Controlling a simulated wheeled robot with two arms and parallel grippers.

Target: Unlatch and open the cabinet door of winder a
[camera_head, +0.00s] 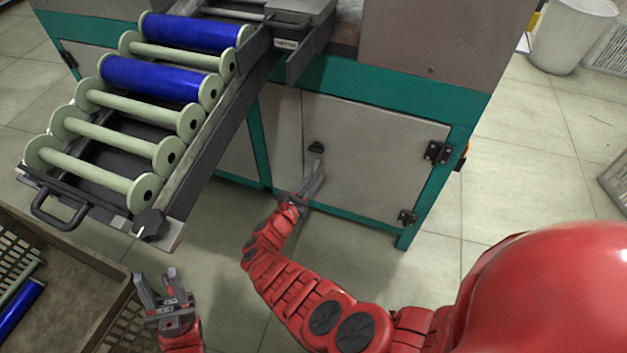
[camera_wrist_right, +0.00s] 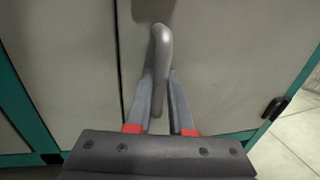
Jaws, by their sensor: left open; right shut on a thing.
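The cabinet door (camera_head: 375,155) of the winder is a light grey panel in a teal frame, and it looks closed. Its black hinges (camera_head: 437,152) are on the right edge. The latch handle (camera_head: 316,148) is at the door's upper left; in the right wrist view the grey handle (camera_wrist_right: 161,45) stands upright. My right gripper (camera_head: 314,180) is at the latch; in the wrist view its fingers are on both sides of the handle, shut on it. My left gripper (camera_head: 157,287) is open and empty, low at the left, away from the door.
A sloping rack (camera_head: 200,125) with several pale and blue bobbins juts out left of the door. A brown crate (camera_head: 105,262) stands at the lower left. A white bin (camera_head: 570,35) is at the far right.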

